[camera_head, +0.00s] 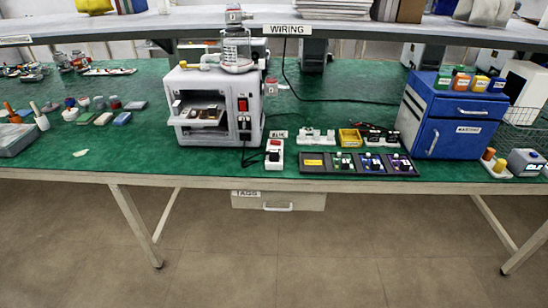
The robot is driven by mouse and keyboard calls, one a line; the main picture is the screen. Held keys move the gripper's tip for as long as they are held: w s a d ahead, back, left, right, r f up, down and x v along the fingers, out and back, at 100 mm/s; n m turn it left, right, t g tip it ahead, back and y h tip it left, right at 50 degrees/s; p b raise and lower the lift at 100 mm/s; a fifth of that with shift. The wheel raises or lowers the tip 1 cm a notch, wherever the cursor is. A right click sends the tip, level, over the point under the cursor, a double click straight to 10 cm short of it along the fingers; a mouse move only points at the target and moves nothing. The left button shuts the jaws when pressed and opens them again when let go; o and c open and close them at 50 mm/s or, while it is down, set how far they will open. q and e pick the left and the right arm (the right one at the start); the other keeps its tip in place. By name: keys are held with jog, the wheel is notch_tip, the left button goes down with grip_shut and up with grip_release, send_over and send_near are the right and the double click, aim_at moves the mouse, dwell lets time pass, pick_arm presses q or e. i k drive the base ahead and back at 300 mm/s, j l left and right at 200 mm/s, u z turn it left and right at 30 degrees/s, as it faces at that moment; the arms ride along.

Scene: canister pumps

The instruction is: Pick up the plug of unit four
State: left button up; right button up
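A dark tray (360,174) lies near the front edge of the green table, right of centre. It has a row of compartments. The leftmost holds a flat yellow piece (313,162). Neither of my grippers is in view.
Behind the tray stand white holders (317,136) and a yellow bin (350,138). A grey machine (216,104) and a blue cabinet (452,116) flank the area. A shelf (370,34) runs above. Floor in front is clear.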

aim_at(273, 153)
jog(key=i+l, duration=0.25)
jog(key=l, duration=0.15)
jog(key=i+l, duration=0.25)
jog(key=i+l+u, duration=0.1)
jog(key=i+l, duration=0.15)
jog(key=l, duration=0.25)
jog(key=i+l, duration=0.25)
jog(key=l, duration=0.15)
